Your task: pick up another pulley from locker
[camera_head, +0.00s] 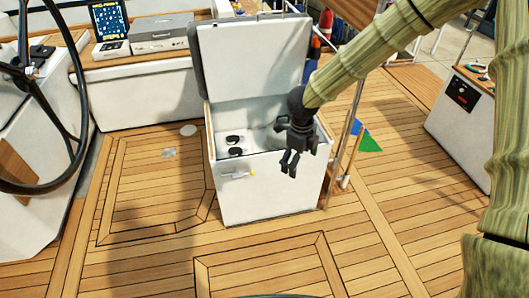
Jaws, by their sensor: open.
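The white locker (265,192) stands open in the middle of the deck, with its lid (257,68) raised at the back. Inside at the left lie small black-and-white pieces, which look like pulleys; one dark disc (233,139) is at the back and another (236,152) just in front of it. My gripper (288,170) is open and hangs over the front right of the locker, to the right of the pulleys and apart from them. Nothing shows between its fingers. My gripper and arm hide part of the locker's right side.
A steering wheel (35,110) stands at the left. A screen (109,20) and a grey box (160,32) sit on the ledge at the back left. A wooden post (338,160) and blue and green cloths (368,143) are right of the locker. Deck in front is clear.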

